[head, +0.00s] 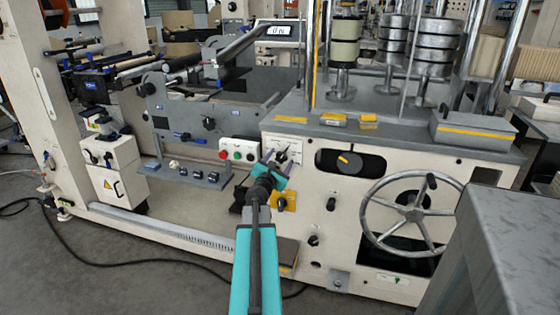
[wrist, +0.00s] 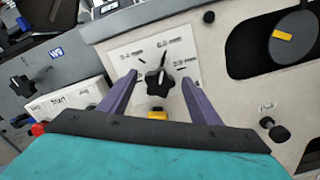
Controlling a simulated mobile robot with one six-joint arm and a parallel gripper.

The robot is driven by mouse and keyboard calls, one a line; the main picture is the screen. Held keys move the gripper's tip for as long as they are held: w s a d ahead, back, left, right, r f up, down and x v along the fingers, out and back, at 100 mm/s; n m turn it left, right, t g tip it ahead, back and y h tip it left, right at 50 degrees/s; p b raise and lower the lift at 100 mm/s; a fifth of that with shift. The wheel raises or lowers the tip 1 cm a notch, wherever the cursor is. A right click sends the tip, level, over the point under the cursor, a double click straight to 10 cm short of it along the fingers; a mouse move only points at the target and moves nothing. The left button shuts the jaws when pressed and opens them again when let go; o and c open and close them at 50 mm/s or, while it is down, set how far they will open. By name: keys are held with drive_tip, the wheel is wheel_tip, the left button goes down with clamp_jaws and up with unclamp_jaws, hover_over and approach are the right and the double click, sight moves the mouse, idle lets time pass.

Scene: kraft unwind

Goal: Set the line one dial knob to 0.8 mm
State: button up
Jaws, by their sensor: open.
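The dial knob (wrist: 159,81) is black and lobed, on a white plate (wrist: 190,52) with printed mm labels around it. A light mark on the knob points up and slightly right, toward the top label; the numbers are too blurred to read surely. My gripper (wrist: 160,77) is open, with one purple finger on each side of the knob and gaps between. I cannot tell how deep the fingertips reach. In the head view, my gripper (head: 282,155) is at the white plate (head: 296,147) on the cream machine front, largely covering the knob.
A black dial with a yellow mark (wrist: 293,36) sits in a dark slot to the right. A small black knob (wrist: 275,131) is at lower right. A button box (head: 238,151) is left of the plate. A large handwheel (head: 410,250) stands out at right.

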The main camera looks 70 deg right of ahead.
drive_tip(key=c, duration=1.1)
drive_tip(key=shift+o, duration=0.2)
drive_tip(key=shift+f+m+b, duration=0.1)
drive_tip(key=shift+m+b, duration=0.2)
drive_tip(key=shift+b, duration=0.3)
drive_tip(key=shift+f+m+b, duration=0.15)
drive_tip(key=shift+m+b, duration=0.55)
drive_tip(key=shift+b, duration=0.35)
drive_tip(key=m+b, duration=0.3)
drive_tip(key=shift+f+b, duration=0.1)
drive_tip(key=shift+b, duration=0.25)
drive_tip(key=m+b, duration=0.3)
drive_tip(key=b, duration=0.1)
drive_tip(key=shift+s+f+m, duration=0.1)
drive_tip(key=shift+m, duration=0.2)
drive_tip(key=m+b, duration=0.3)
drive_tip(key=shift+b, duration=0.3)
